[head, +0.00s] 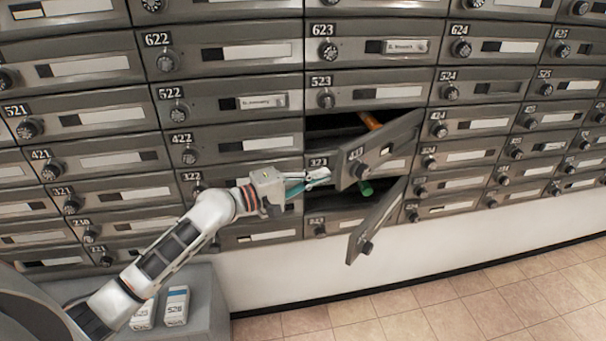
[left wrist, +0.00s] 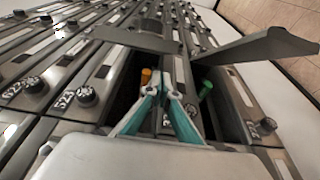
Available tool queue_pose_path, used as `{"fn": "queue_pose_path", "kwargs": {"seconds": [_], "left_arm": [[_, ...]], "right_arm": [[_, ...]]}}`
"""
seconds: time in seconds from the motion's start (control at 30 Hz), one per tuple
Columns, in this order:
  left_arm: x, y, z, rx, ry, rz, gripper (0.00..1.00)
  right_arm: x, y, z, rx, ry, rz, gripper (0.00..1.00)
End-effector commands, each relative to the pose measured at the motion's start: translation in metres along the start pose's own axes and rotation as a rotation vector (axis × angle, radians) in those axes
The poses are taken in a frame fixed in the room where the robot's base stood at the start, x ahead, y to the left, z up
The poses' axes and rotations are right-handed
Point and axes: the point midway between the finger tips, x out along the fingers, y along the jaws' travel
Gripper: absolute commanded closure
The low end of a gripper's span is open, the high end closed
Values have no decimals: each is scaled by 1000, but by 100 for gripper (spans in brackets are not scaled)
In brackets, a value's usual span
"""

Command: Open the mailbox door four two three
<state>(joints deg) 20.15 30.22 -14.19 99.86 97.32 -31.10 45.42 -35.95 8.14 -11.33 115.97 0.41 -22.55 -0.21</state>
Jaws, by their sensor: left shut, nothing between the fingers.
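The mailbox door 423 (head: 380,150) stands swung out from the wall, hinged on its right, with its dark compartment showing behind it. An orange thing (head: 369,121) shows inside; it also shows in the left wrist view (left wrist: 146,76). In that view the door appears as a dark flap (left wrist: 135,40). My left gripper (head: 320,176) is shut and empty, in front of the 323 row, just left of and below the open door. Its teal fingers (left wrist: 168,95) meet between two open compartments in the left wrist view. My right gripper is not in view.
A second door (head: 377,220) stands open lower down; it also juts out at the right in the left wrist view (left wrist: 265,45). A green thing (head: 366,188) shows in its compartment. A grey surface with small boxes (head: 176,305) is at lower left. The tiled floor (head: 470,305) is clear.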

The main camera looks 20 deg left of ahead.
Motion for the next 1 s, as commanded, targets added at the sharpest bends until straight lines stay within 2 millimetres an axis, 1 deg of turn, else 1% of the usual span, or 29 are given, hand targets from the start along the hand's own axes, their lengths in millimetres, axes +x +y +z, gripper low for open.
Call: {"fn": "queue_pose_path", "kwargs": {"seconds": [0.03, 0.2, 0.37, 0.63, 0.77, 1.0], "left_arm": [[1, 7, 7, 1, -1, 7, 100], [5, 5, 20, 2, 1, 5, 100], [5, 2, 24, 1, 1, 3, 100], [5, 2, 24, 1, 1, 2, 100], [6, 2, 25, 1, 4, 3, 100], [12, 6, 31, 0, 25, 6, 100]], "right_arm": [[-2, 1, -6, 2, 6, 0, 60], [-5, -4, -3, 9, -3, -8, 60], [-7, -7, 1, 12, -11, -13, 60], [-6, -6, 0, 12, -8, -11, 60], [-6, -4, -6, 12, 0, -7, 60], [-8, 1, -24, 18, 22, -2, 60]]}}
